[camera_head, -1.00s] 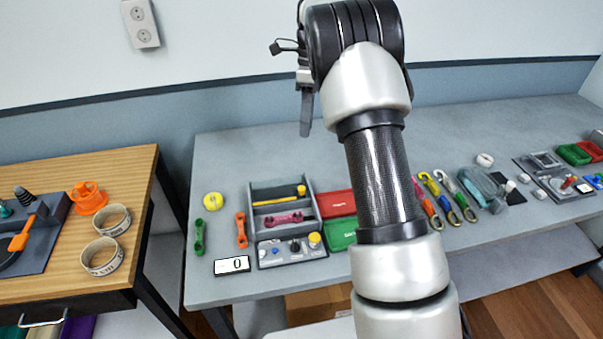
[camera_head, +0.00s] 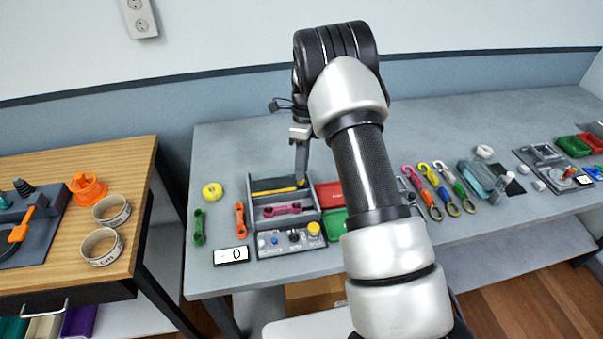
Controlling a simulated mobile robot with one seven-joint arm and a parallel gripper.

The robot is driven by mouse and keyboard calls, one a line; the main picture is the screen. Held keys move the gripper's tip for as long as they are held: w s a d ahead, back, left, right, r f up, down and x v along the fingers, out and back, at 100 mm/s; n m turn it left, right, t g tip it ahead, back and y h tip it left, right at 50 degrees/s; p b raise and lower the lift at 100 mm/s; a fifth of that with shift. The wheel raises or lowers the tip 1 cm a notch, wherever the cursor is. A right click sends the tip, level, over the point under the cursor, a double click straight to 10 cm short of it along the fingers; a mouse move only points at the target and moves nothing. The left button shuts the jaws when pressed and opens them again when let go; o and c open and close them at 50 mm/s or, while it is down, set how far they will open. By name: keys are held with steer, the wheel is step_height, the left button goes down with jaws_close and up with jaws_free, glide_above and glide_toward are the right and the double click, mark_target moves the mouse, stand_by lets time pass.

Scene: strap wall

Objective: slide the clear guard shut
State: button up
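I cannot make out a clear guard for certain in this view. A grey control panel (camera_head: 275,250) with a blue button, a dark knob and a yellow button (camera_head: 314,228) sits at the front of a sectioned grey tray (camera_head: 254,198). Another grey device (camera_head: 541,157) with a red-orange part stands at the right of the grey table; its details are too small to tell. My gripper (camera_head: 301,178) points down over the back right of the tray, near the yellow tool. Only one finger shows clearly, so its opening cannot be judged. My arm hides part of the table.
A pink tool (camera_head: 282,209) lies in the tray. Red (camera_head: 328,194) and green (camera_head: 333,224) bins stand right of it. Several coloured straps (camera_head: 440,187) lie right of my arm. A display (camera_head: 231,256) shows 0. The back of the grey table (camera_head: 232,147) is clear.

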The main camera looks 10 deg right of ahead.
steer(key=shift+x, duration=1.25)
jaws_close()
